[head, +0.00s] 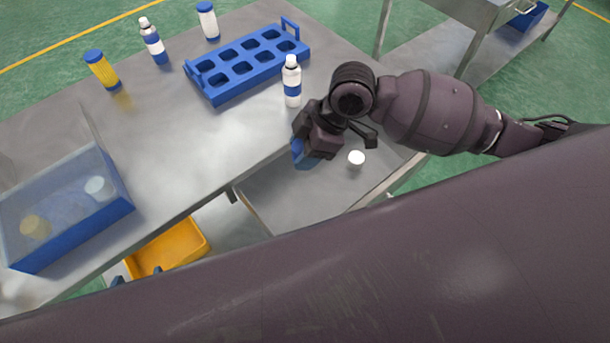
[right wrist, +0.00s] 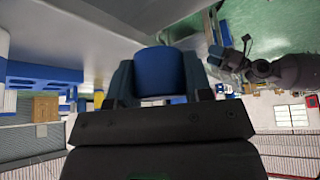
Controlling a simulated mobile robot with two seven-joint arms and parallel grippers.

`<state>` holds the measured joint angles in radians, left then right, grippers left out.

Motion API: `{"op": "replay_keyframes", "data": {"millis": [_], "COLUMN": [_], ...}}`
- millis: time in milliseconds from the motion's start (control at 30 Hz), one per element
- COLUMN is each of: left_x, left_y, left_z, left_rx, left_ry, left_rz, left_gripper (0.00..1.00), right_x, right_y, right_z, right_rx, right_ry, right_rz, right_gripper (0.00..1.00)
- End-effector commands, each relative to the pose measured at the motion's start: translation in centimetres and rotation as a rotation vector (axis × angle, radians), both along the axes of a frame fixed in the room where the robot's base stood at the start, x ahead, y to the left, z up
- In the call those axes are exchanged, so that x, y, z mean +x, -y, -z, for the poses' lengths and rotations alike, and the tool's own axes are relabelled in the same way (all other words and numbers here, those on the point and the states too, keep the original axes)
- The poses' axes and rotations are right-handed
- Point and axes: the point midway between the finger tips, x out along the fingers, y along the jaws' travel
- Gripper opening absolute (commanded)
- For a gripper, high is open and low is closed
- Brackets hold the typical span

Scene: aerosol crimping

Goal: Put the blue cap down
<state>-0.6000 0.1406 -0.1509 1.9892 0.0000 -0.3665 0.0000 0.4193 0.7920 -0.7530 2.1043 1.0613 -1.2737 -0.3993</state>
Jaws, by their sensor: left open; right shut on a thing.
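My right gripper (head: 312,142) is shut on the blue cap (head: 299,151) at the front edge of the steel table (head: 200,140). In the right wrist view the blue cap (right wrist: 160,73) sits between both fingers. I cannot tell whether it touches a surface below. My left gripper (right wrist: 228,55) is open and empty in the right wrist view, apart from the cap. It does not show in the head view.
A white cap-like piece (head: 356,160) stands right of my right gripper. A white bottle (head: 292,90) stands just behind it, near the blue rack (head: 225,95). A clear-walled blue bin (head: 75,240) is at left. The middle tabletop is clear.

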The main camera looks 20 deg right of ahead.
Motion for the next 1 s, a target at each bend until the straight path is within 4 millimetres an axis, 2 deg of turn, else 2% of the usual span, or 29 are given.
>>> {"op": "replay_keyframes", "data": {"millis": [100,500,633,867,1000], "left_x": [0.0,-0.2,-0.2,-0.3,-0.3], "left_y": [0.0,-0.1,-0.1,-0.1,-0.1], "left_z": [0.3,1.3,1.5,1.6,1.9], "left_rx": [-0.001,0.001,0.002,0.002,0.002], "left_ry": [-0.002,-0.008,-0.01,-0.011,-0.012], "left_rz": [-0.001,0.0,0.0,0.0,0.0], "left_gripper": [0.76,0.76,0.76,0.76,0.76], "right_x": [-0.1,-0.1,-0.1,0.0,-0.1], "right_y": [0.0,-0.1,0.0,0.0,0.0], "right_z": [2.8,11.3,13.1,14.3,15.9], "right_rx": [0.001,0.0,-0.001,0.0,-0.002], "right_ry": [-0.006,-0.005,-0.003,-0.001,-0.003], "right_rz": [0.002,0.003,0.003,0.002,0.003], "right_gripper": [0.19,0.19,0.19,0.19,0.19]}}
